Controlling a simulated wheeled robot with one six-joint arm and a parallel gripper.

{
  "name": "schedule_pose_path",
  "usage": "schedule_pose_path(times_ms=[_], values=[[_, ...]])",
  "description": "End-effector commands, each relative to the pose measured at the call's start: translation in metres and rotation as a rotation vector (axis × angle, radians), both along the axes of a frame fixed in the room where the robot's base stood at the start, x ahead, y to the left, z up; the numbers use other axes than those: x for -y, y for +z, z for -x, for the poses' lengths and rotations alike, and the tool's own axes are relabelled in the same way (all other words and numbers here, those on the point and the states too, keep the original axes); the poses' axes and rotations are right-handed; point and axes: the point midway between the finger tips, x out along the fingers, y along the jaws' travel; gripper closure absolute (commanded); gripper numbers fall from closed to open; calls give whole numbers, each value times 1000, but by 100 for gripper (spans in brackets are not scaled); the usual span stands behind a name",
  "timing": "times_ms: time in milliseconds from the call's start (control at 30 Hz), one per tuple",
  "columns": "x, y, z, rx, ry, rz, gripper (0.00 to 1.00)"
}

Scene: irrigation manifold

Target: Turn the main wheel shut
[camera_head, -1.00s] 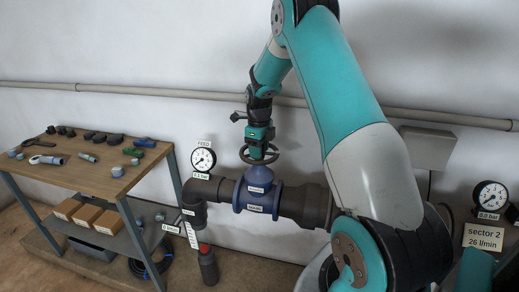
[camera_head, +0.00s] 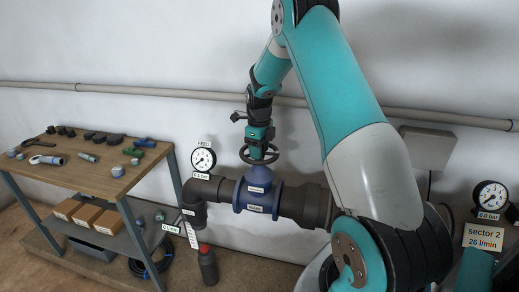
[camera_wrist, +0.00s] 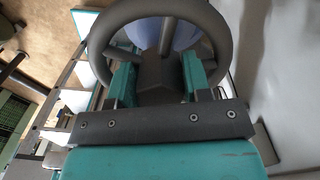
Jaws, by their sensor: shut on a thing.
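The main wheel (camera_head: 246,157) is a dark handwheel on top of the blue valve body (camera_head: 257,190), in the middle of the head view. My gripper (camera_head: 260,148) comes down on it from above. In the wrist view, the wheel's dark rim (camera_wrist: 221,30) curves around the fingers, and its spokes meet at a hub. My teal fingers (camera_wrist: 160,72) stand inside the rim, one on each side of the dark hub part, and are shut on the wheel. The blue valve body shows partly behind the wheel. How far the wheel is turned cannot be told.
A FEED gauge (camera_head: 203,159) stands just left of the valve, and another gauge (camera_head: 490,195) is at the far right. A wooden bench (camera_head: 75,176) with several fittings is at left. A grey wall pipe (camera_head: 180,93) runs behind my arm.

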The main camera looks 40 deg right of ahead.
Motion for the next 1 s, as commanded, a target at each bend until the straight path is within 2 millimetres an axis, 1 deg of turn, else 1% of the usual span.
schedule_pose_path(times_ms=[33, 333, 367, 400, 667, 767, 867, 967, 1000], values=[[1, 3, -3, 10, 0, 5, 79], [1, 3, -3, 10, -1, 5, 79], [1, 3, -3, 10, -1, 5, 48], [1, 2, -2, 9, -1, 4, 46], [0, 2, -1, 4, -1, 2, 46], [1, 7, -1, 5, -1, 3, 46], [1, 21, -2, 6, -1, 3, 46], [1, 43, -2, 9, -1, 4, 46], [1, 53, -2, 10, -1, 5, 46]])
